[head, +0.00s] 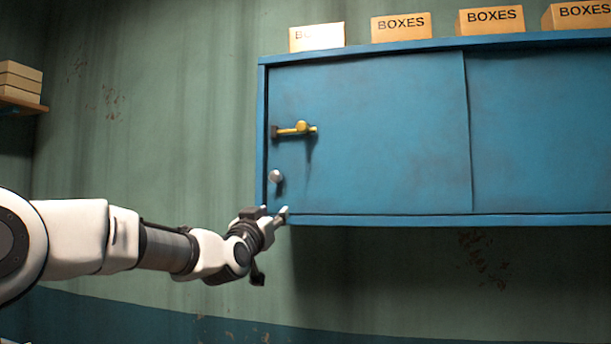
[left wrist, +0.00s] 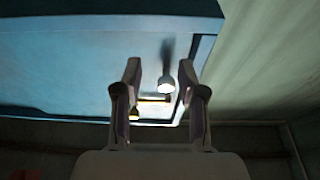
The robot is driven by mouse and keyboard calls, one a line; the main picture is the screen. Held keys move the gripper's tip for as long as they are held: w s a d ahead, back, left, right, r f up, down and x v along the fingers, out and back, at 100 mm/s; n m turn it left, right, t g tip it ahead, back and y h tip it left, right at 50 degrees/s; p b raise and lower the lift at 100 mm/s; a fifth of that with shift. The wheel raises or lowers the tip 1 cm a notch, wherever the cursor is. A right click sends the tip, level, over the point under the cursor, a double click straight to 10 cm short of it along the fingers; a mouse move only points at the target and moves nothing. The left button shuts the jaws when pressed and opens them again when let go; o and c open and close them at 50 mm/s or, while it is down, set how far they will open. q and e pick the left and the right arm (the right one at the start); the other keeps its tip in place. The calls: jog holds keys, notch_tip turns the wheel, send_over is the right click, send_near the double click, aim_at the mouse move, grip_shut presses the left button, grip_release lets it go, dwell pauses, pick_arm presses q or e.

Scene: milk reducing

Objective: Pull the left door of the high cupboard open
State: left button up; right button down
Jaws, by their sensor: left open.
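The blue high cupboard (head: 362,219) hangs on the wall, and its left door (head: 390,130) looks shut. The door has a brass latch handle (head: 297,129) and, below it, a round silver knob (head: 276,176) near its left edge. My left gripper (head: 274,212) is open and empty at the cupboard's lower left corner, below the knob. In the left wrist view, the left gripper's fingers (left wrist: 159,75) are spread, with the knob (left wrist: 167,86) showing between them. The brass handle (left wrist: 150,101) is partly hidden behind the fingers there. I cannot tell whether a finger touches the cupboard. My right gripper is not in view.
Several cardboard boxes, including one marked BOXES (head: 401,27), stand on top of the cupboard. A second door (head: 540,130) lies to the right. A wooden shelf (head: 20,104) with stacked boxes is on the far left. The space below the cupboard is clear.

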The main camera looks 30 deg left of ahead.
pick_arm(q)
jog(key=t, duration=0.1)
send_near(274, 178)
notch_tip(274, 178, up, 2)
jog(key=w, duration=0.2)
jog(key=shift+y, duration=0.3)
jog(key=p+x, duration=0.1)
jog(key=x, duration=0.1)
jog(key=p+x, duration=0.2)
jog(key=x, duration=0.1)
jog(key=f+p+x, duration=0.1)
jog(key=x, duration=0.2)
jog(key=shift+w+a+p, duration=0.15)
jog(key=shift+p, duration=0.25)
jog(key=shift+w+r, duration=0.15)
jog(key=shift+c, duration=0.3)
jog(key=shift+w, duration=0.1)
grip_shut()
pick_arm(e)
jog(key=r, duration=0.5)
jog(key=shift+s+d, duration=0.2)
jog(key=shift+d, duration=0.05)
